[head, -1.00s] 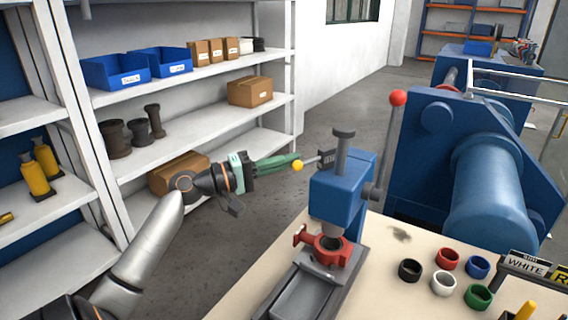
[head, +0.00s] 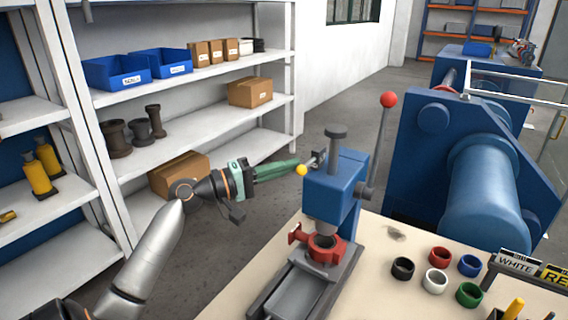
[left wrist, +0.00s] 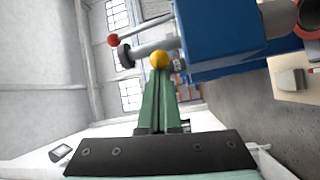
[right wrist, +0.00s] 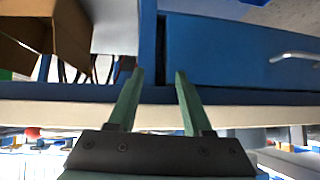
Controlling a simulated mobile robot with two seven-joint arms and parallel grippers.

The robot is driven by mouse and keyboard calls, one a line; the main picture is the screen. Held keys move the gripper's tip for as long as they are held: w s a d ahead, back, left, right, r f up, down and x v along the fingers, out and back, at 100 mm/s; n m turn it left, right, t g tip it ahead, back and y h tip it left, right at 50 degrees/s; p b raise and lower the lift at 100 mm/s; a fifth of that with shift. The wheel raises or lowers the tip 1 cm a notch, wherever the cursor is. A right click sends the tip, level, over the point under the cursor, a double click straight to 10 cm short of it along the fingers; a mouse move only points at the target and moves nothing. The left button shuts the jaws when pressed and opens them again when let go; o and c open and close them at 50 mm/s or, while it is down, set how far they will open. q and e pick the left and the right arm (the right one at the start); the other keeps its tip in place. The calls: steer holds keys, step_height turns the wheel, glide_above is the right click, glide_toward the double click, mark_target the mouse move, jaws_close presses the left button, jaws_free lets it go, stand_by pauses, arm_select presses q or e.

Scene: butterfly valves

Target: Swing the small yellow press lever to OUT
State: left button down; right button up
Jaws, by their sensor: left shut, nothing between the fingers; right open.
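The small press lever ends in a yellow ball (head: 302,170) at the left side of the blue press (head: 335,190). Its short rod runs toward a small dark plate (head: 318,158) at the press head. My left gripper (head: 296,164) is shut and empty, its green fingertips right at the yellow ball. In the left wrist view the yellow ball (left wrist: 159,59) sits just beyond the closed fingertips (left wrist: 160,72); whether they touch cannot be told. Lettering on the plate is too small to read. My right gripper (right wrist: 158,75) is open and empty in the right wrist view.
A red ring-shaped part (head: 325,250) sits under the press. A taller lever with a red ball (head: 388,99) rises at the press's right. Several coloured rings (head: 437,281) lie on the bench at right. A white shelf (head: 190,125) stands behind my left arm.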

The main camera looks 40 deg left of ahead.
arm_select(q)
steer(key=shift+d+f, duration=0.1)
steer(key=shift+d, duration=0.15)
stand_by(0.4)
steer(key=shift+s, duration=0.1)
steer(key=b+v, duration=0.3)
steer(key=v, duration=0.9)
steer(key=shift+s+a, duration=0.15)
steer(key=shift+a, duration=0.05)
steer(key=shift+s+a, duration=0.1)
